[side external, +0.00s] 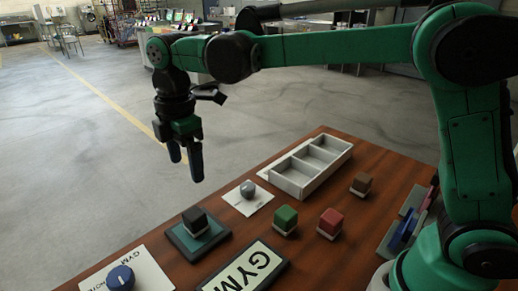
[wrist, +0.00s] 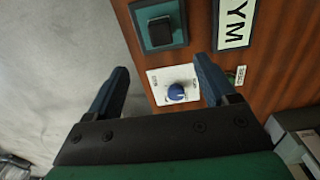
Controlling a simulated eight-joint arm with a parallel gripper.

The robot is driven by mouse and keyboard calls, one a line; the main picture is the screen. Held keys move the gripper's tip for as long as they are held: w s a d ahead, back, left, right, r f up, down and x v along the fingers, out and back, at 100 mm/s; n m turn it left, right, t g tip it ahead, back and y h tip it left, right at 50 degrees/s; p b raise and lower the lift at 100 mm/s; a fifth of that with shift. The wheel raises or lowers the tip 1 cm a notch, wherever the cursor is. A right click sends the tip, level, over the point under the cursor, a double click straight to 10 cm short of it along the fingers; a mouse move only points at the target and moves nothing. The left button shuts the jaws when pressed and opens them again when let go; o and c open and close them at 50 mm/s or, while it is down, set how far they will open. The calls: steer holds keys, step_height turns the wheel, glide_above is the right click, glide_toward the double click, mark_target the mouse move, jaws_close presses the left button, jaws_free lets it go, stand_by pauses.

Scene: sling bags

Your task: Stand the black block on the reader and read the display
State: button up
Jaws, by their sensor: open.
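The black block (side external: 194,220) sits on a teal square pad with a dark border, which looks like the reader (side external: 216,240), near the table's far-left edge. In the wrist view the block (wrist: 160,31) is on the pad (wrist: 178,38) above the space between my fingers. A panel with the large letters GYM (side external: 243,271) lies beside the pad; it may be the display, and part of it is cut off in both views. My gripper (side external: 185,166) is open and empty, raised above and away from the block, out past the table edge. Its fingers (wrist: 160,66) are spread apart.
A blue knob on a white card (side external: 121,277) lies front left. A grey knob on a card (side external: 248,190) and a white tray with three compartments (side external: 333,167) are farther back. Green (side external: 286,217), red (side external: 331,220) and brown (side external: 361,182) blocks stand apart. A rack (side external: 405,230) is at right.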

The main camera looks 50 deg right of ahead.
steer(key=s+d+f+m+t, duration=0.2)
steer(key=s+d+m+t, duration=0.5)
steer(key=s+d+m, duration=0.4)
steer(key=d+m, duration=0.1)
steer(key=m, duration=0.5)
steer(key=shift+d+m, duration=0.3)
